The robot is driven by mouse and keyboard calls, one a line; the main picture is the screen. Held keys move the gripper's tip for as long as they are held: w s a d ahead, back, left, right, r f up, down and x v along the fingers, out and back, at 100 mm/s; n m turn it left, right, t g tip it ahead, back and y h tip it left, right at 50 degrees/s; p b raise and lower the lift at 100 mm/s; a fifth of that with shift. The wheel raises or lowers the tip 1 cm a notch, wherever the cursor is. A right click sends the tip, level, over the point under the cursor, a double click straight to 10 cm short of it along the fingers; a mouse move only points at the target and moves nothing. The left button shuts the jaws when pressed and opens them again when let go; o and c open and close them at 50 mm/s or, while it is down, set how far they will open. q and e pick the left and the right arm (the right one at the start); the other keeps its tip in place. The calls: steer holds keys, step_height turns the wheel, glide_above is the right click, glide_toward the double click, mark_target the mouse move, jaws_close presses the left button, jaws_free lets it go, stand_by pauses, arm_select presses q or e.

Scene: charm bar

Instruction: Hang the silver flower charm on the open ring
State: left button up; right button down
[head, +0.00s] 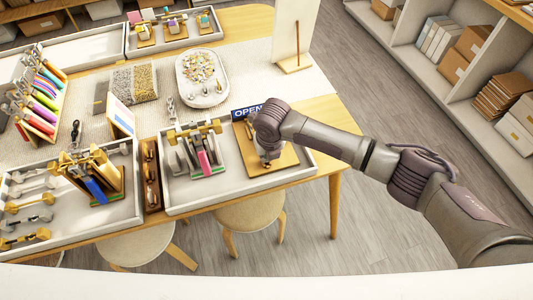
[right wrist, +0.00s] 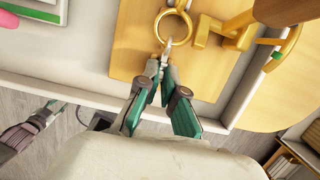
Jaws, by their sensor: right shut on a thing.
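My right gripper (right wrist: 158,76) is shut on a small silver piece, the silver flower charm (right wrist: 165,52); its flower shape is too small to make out. The charm's far end is at the near edge of the gold ring (right wrist: 173,26); I cannot tell whether it touches or is threaded on. A gap in the ring is not clear. In the head view my right gripper (head: 266,160) is over the wooden board, with its fingertips small and partly hidden by the wrist. What looks like my left gripper (right wrist: 50,110) is low at the left in the right wrist view, its jaws unclear.
The wooden board (head: 285,158) lies in a white tray (head: 180,209) by the table's front edge. A gold stand (right wrist: 235,33) is right of the ring. An OPEN sign (head: 246,112) is behind the board. A rack with a pink strip (head: 205,161) stands to the left.

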steer(key=shift+f, duration=0.2)
stand_by(0.6)
steer(key=c, duration=1.2)
jaws_free()
steer(key=shift+p+v, duration=3)
steer(key=shift+p, duration=0.2)
